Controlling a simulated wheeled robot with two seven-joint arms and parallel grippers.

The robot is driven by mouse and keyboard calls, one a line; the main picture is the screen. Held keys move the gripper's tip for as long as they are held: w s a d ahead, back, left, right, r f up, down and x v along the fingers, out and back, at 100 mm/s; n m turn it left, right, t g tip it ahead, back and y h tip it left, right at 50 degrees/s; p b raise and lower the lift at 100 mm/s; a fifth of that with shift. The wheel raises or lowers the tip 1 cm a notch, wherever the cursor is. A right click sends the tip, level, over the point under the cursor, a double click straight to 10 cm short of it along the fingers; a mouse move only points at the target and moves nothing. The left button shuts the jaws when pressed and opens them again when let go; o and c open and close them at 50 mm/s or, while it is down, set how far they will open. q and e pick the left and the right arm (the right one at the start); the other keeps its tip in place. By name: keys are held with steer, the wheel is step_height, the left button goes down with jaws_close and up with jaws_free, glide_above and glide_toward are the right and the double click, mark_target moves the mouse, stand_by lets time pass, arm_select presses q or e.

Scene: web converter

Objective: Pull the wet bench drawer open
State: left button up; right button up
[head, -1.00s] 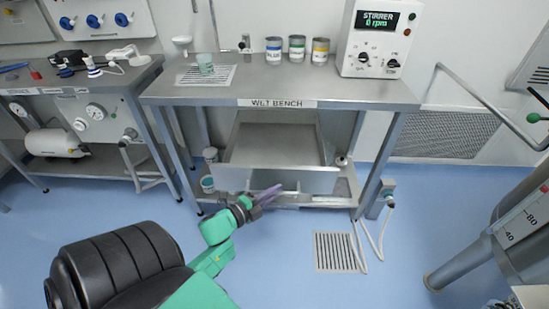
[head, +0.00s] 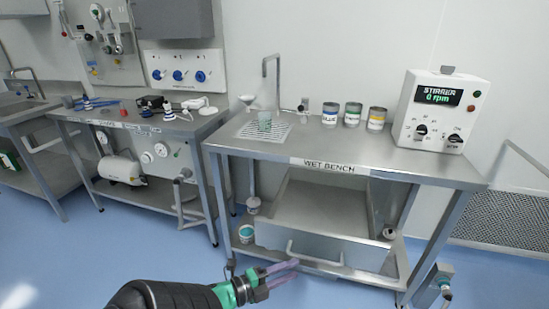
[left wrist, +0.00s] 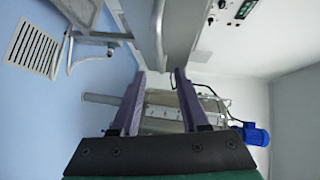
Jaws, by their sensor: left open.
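The wet bench (head: 300,150) stands right of centre in the head view, with its label on the front edge. Its drawer (head: 320,205) is pulled out below the worktop, and I see into its empty grey inside. The drawer front (head: 355,255) faces me and carries a bar handle (head: 315,259). My left gripper (head: 282,273) is open, low and in front of the drawer front's left part. Its purple fingers (left wrist: 158,100) show apart and empty in the left wrist view. I cannot tell whether they touch the drawer. My right gripper is out of view.
Another bench (head: 130,118) stands left. Blue floor (head: 170,250) is clear in front.

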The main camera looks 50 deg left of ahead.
arm_select(q)
steer(key=s, duration=0.5)
steer(key=shift+s+a+r, duration=0.1)
steer(key=shift+a+r, duration=0.3)
